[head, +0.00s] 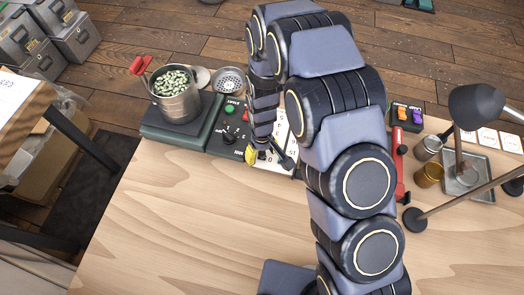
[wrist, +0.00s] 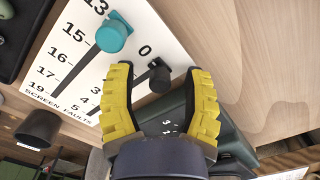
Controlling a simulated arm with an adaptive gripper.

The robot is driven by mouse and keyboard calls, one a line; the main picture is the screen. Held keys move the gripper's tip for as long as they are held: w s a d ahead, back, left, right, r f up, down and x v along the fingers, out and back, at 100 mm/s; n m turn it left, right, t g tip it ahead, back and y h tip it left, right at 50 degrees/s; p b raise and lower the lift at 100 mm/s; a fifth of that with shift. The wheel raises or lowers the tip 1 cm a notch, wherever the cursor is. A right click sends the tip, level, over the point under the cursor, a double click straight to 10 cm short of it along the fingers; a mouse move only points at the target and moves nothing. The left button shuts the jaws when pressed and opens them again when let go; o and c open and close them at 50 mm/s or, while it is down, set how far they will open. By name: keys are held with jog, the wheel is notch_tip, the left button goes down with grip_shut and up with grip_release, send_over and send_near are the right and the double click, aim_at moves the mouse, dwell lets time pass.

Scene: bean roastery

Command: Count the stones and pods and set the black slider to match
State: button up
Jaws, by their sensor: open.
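In the wrist view, the black slider (wrist: 160,76) stands at the 0 end of its slot on the white scale board (wrist: 62,45), marked "SCREEN FAULTS". Its scale runs from 0 toward 4 and 5. My gripper (wrist: 159,72) is open, with yellow-padded fingers on either side of the black slider; I cannot tell whether they touch it. In the head view, my gripper (head: 264,154) is low over the board, which my arm mostly hides. I cannot make out any stones or pods in either view.
A teal slider (wrist: 113,35) stands close by, between 13 and 15. In the head view, a pot of green beans (head: 176,90) and a strainer (head: 230,80) stand left of my arm. A lamp (head: 477,105) and brown jar (head: 429,175) stand right. The front table (head: 180,220) is clear.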

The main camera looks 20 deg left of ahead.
grip_shut()
jog(key=w, duration=0.8)
jog(key=shift+w, duration=0.25)
grip_release()
